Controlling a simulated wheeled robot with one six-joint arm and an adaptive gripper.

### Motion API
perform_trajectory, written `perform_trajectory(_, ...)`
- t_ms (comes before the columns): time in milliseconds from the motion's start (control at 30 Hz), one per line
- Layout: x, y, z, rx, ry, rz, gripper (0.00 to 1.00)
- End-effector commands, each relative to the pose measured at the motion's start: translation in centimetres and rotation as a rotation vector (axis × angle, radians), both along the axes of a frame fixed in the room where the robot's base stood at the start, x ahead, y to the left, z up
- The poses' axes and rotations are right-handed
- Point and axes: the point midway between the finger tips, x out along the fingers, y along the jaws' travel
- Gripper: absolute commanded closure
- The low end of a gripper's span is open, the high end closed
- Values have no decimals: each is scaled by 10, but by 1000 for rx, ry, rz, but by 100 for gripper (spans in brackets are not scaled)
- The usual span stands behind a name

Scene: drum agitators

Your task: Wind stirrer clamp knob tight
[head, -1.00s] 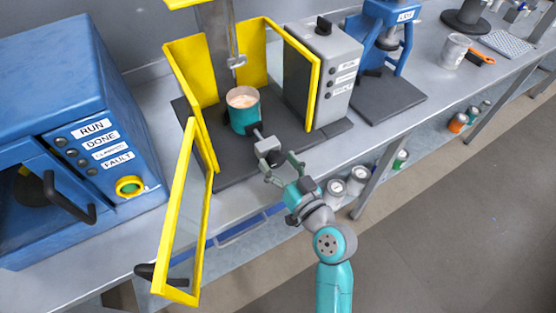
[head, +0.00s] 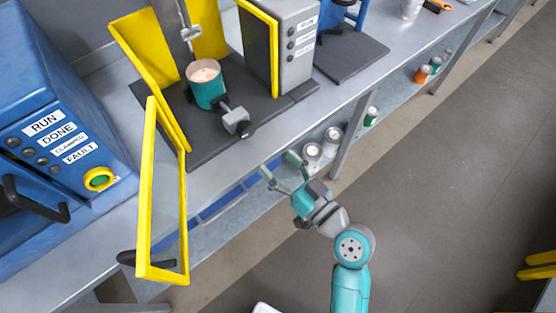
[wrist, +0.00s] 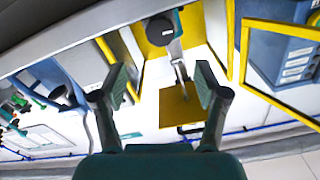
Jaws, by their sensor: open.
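The stirrer stands inside a yellow-framed guard (head: 150,75) with its door (head: 145,200) swung open. A teal can (head: 207,90) with pale contents sits on its dark base plate. A grey clamp block (head: 235,116) sticks out in front of the can. Its dark knob (head: 247,130) faces out over the bench edge. In the wrist view the dark round knob (wrist: 160,30) shows beyond my fingers, near the top. My gripper (head: 278,164) is open and empty, apart from the knob, in front of the bench edge. I cannot tell how tight the knob is.
A blue machine (head: 60,110) with labelled lamps stands at left. A grey control box (head: 298,45) stands right of the guard. Several cans (head: 332,138) sit on the shelf below the bench.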

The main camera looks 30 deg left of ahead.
Motion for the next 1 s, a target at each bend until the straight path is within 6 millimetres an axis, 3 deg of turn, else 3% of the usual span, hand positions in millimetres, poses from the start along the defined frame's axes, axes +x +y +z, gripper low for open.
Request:
perform_trajectory(167,0,2,0,-12,-29,1,27)
perform_trajectory(400,4,12,0,-116,-282,1,27)
perform_trajectory(567,6,18,-1,-149,-361,2,27)
perform_trajectory(1000,32,80,0,-149,-364,3,27)
